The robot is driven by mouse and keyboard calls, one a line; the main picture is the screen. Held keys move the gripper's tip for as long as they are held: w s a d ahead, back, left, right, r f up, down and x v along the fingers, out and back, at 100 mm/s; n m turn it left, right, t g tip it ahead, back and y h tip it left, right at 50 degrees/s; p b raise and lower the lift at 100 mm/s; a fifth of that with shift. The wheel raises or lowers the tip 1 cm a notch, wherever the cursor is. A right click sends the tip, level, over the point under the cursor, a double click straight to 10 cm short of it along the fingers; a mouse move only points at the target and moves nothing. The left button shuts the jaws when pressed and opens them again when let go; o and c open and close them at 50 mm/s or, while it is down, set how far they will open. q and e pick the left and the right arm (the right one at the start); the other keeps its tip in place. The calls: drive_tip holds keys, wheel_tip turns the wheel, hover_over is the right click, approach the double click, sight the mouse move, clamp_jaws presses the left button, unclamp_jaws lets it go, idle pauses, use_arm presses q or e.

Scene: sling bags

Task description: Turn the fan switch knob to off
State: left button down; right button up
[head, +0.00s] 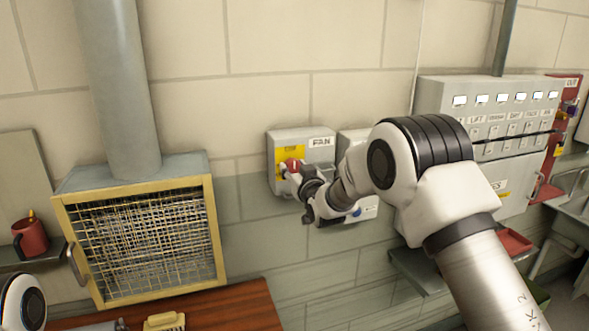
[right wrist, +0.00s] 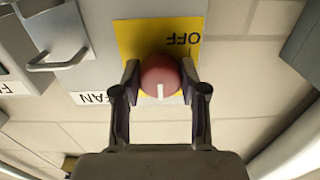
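The fan switch box (head: 321,146) is grey, on the wall, with a FAN label and a yellow plate. Its red round knob (head: 292,165) also shows in the right wrist view (right wrist: 160,76). There the knob's white mark points down in the picture, away from the upside-down word OFF on the yellow plate (right wrist: 145,32). My right gripper (right wrist: 160,80) has one finger on each side of the knob, and both fingertips appear to touch it. In the head view the right gripper (head: 296,178) is partly blurred against the box.
A second grey box (head: 350,139) is beside the fan box, mostly behind my right arm. A larger switch panel (head: 440,97) is on the right. A yellow-framed mesh vent (head: 214,240) under a duct, a red mug (head: 31,238) and a wooden tabletop (head: 235,300) are on the left.

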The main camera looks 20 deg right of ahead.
drive_tip(key=shift+f+n+b, duration=0.15)
drive_tip(key=shift+n+b, duration=0.25)
drive_tip(key=shift+b, duration=0.4)
drive_tip(key=n+b, duration=0.9)
drive_tip(key=b, duration=0.1)
drive_tip(key=shift+f+b, duration=0.1)
drive_tip(key=shift+b, duration=0.25)
drive_tip(key=n+b, duration=0.3)
drive_tip(key=n, duration=0.1)
drive_tip(key=shift+d+n+b, duration=0.1)
drive_tip(key=shift+n+b, duration=0.2)
drive_tip(key=shift+b, duration=0.1)
drive_tip(key=shift+r+n+b, duration=0.2)
drive_tip(key=shift+n+b, duration=0.95)
drive_tip(key=shift+n, duration=0.55)
drive_tip(key=o, duration=1.1)
drive_tip(key=shift+r, duration=0.1)
drive_tip(key=shift+o, duration=0.2)
drive_tip(key=shift+s, duration=0.1)
